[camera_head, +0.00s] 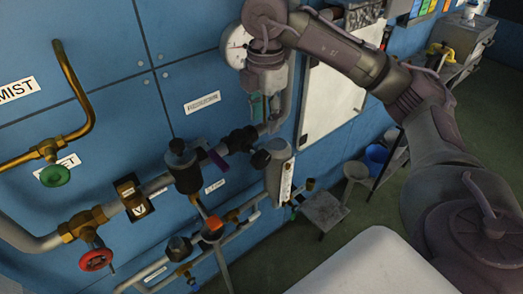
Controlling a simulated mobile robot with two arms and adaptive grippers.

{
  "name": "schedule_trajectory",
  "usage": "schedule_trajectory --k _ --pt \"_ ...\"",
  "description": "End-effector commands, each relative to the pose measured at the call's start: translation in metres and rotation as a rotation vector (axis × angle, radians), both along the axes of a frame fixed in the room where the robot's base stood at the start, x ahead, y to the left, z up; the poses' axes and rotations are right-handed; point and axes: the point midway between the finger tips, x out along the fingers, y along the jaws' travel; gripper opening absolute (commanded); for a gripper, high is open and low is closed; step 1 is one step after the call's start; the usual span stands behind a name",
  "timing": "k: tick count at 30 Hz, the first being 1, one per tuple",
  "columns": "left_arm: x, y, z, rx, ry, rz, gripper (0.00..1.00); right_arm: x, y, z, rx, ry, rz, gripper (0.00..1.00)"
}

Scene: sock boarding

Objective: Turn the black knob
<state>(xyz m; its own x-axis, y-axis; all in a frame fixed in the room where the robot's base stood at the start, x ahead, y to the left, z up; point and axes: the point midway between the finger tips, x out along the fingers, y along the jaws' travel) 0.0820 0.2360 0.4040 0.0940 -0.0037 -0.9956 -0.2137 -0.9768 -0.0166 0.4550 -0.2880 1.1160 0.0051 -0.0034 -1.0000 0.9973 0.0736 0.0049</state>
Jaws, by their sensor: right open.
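Several black knobs show on the pipework of the blue wall panel. I cannot tell which one the task means. My right gripper (264,107) hangs from the raised right arm, pointing down in front of the wall, above and apart from the right-hand black knob. It is open and small in view, with nothing visible held. My left gripper is out of view.
A round gauge (236,46) is right behind my right wrist. A red handwheel (96,260) and a green one (55,176) are on the left. A white board (332,92) and a stool (324,210) are at the right. Dark floor lies open at far right.

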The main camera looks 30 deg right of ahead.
Motion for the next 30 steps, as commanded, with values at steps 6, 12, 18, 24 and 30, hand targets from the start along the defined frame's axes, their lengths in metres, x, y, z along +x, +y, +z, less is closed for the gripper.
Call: schedule_trajectory --k 6,12,18,24,30 --pt "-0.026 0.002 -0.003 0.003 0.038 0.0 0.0 -0.001 0.0 -0.047 0.001 0.006 0.002 0.46" --pt "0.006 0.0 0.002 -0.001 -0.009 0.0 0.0 -0.001 0.001 -0.084 0.002 0.004 0.004 0.46" --pt "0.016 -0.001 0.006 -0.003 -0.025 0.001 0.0 0.0 0.001 -0.105 0.002 0.001 0.004 0.46" --pt "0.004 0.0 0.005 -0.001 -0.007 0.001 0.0 0.001 0.001 -0.111 0.003 0.0 0.004 0.46" --pt "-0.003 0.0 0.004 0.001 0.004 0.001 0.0 0.001 0.001 -0.111 0.003 0.0 0.004 0.39"
